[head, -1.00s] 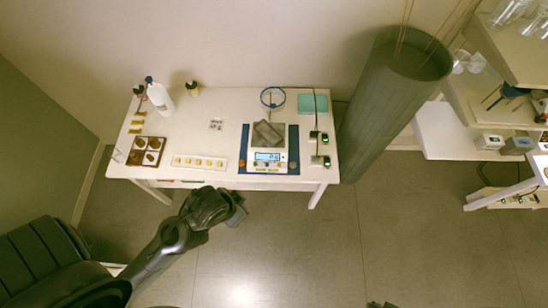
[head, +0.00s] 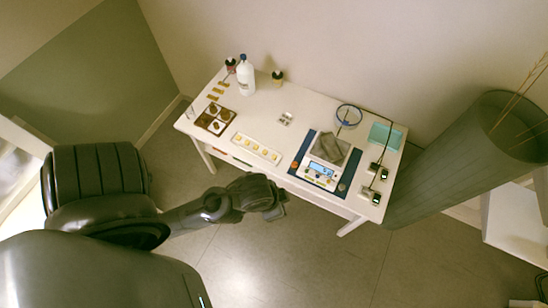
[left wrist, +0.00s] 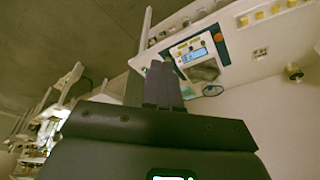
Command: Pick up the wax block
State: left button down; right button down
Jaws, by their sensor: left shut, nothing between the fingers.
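A white tray (head: 236,138) with several small yellow blocks (head: 251,146) lies at the front edge of the white table (head: 285,92). A grey, dark slab-like thing (head: 334,148) rests on the scale (head: 319,172). I cannot tell for certain which thing is the wax block. My left gripper (head: 280,206) is shut and empty, in front of the table and apart from everything on it. In the left wrist view its fingers (left wrist: 163,84) are together, with the scale (left wrist: 194,50) beyond them. My right gripper is not in view.
A dark tray with brown pieces (head: 215,119), a white bottle (head: 246,76) and small dark-capped bottles stand at the table's left. A blue ring (head: 348,114), teal pad (head: 385,135) and small devices are at the right. A tall grey cylinder (head: 465,165) stands beyond.

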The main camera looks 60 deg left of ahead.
pick_arm(q)
jog(key=c, duration=1.8)
grip_release()
jog(key=o, duration=1)
jog(key=shift+w, duration=0.1)
